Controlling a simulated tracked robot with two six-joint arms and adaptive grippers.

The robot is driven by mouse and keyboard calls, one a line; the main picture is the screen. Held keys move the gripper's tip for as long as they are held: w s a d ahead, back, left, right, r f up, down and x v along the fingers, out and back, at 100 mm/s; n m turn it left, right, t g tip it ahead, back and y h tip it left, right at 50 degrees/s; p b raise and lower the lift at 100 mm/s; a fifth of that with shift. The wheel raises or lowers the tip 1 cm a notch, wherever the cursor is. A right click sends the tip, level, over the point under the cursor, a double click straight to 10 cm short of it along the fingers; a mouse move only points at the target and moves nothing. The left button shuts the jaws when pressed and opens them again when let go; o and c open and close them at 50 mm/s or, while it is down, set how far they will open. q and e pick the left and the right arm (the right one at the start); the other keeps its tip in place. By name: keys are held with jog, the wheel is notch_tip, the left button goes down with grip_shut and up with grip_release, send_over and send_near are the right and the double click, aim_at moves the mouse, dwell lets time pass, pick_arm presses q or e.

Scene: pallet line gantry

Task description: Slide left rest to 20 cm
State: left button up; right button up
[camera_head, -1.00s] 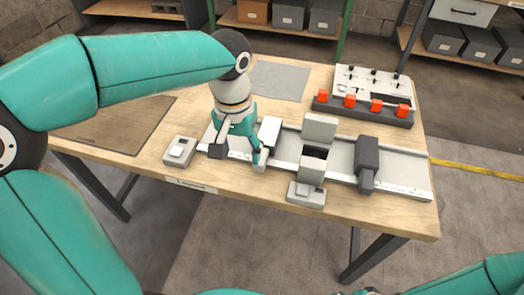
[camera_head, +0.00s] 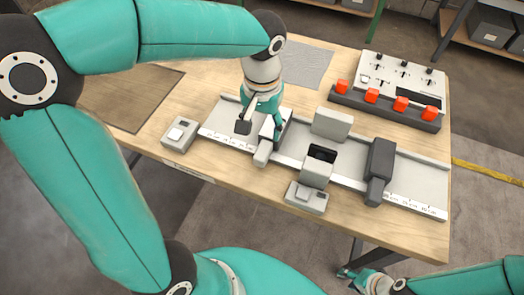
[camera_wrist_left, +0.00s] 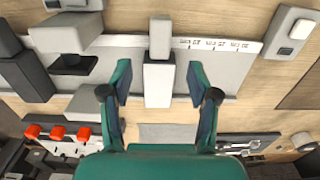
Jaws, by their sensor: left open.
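The left rest (camera_head: 263,153) is a pale grey block on the left half of a flat rail (camera_head: 216,131) with scale marks along its front edge. In the left wrist view the rest (camera_wrist_left: 158,85) stands between the fingers of my left gripper (camera_wrist_left: 158,68), with a gap on both sides. In the head view my left gripper (camera_head: 258,128) is open over the rail, and its near finger shows a dark pad. My right gripper (camera_head: 352,274) is low at the bottom edge, away from the table; its jaw state is unclear.
A clamp-like block (camera_head: 317,171) stands mid-rail, and a dark grey rest (camera_head: 379,170) is right of it. Small button boxes (camera_head: 179,135) (camera_head: 306,196) sit along the front. A panel with orange blocks (camera_head: 386,105) is behind right.

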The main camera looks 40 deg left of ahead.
aim_at(262, 152)
pick_arm(q)
notch_tip(262, 152, down, 12)
jog(key=shift+r, duration=0.25)
grip_shut()
dwell(0.3)
